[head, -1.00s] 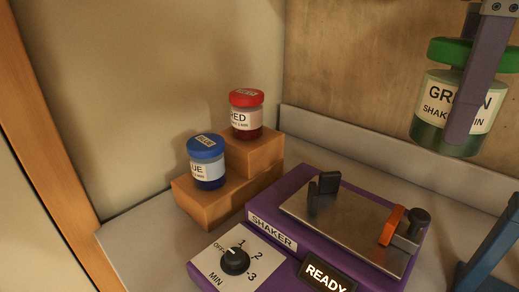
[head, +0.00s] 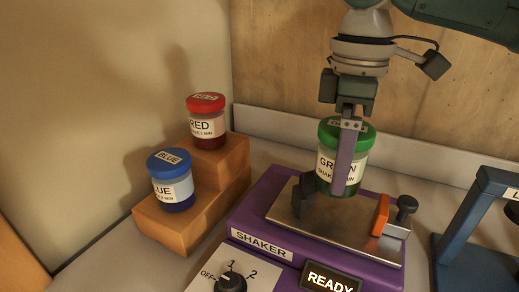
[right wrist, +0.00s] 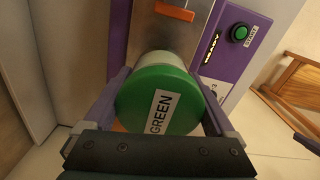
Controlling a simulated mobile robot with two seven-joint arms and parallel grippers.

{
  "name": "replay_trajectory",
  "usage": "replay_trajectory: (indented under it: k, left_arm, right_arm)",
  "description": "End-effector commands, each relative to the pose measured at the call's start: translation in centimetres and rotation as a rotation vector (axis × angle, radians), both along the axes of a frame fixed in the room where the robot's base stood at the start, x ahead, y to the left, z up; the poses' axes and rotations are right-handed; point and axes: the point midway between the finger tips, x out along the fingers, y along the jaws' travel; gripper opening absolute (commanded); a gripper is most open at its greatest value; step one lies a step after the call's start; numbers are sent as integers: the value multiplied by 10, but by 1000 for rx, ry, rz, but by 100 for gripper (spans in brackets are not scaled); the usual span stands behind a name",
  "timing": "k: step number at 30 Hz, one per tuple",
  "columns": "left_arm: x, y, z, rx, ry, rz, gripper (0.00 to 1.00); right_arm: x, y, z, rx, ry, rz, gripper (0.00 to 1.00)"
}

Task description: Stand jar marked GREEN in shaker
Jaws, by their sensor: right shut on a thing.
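The jar marked GREEN (head: 328,166) has a green lid and is upright over the back left part of the shaker's metal plate (head: 345,228). My right gripper (head: 343,180) is shut on its sides from above. The right wrist view shows the green lid (right wrist: 150,85) between the two fingers. I cannot tell whether the jar's base touches the plate. My left gripper is not in view.
A red-lidded jar (head: 207,128) and a blue-lidded jar (head: 173,190) stand on a stepped wooden block (head: 190,225) left of the shaker. A blue stand (head: 465,235) is at the right. The dial (head: 231,281) is at the shaker's front left. A wall rises behind.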

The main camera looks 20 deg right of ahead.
Motion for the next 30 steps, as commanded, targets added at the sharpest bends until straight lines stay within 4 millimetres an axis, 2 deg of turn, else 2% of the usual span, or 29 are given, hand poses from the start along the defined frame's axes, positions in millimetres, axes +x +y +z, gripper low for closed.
replay_trajectory:
  k: [4,9,12,23,24,27,30]
  left_arm:
    - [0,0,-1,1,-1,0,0]
    - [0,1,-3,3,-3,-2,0]
    - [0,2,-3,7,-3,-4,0]
    - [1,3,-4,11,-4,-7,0]
    - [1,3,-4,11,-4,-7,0]
    - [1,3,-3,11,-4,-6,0]
    - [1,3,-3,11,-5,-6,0]
  right_arm:
    - [0,1,-12,1,0,1,8]
    - [0,0,-39,1,2,0,8]
    - [0,0,-49,0,0,1,8]
    - [0,1,-52,2,-1,1,8]
    - [0,1,-53,1,-1,1,91]
    - [0,1,-53,1,-1,1,100]
    - [0,0,-53,1,-1,1,100]
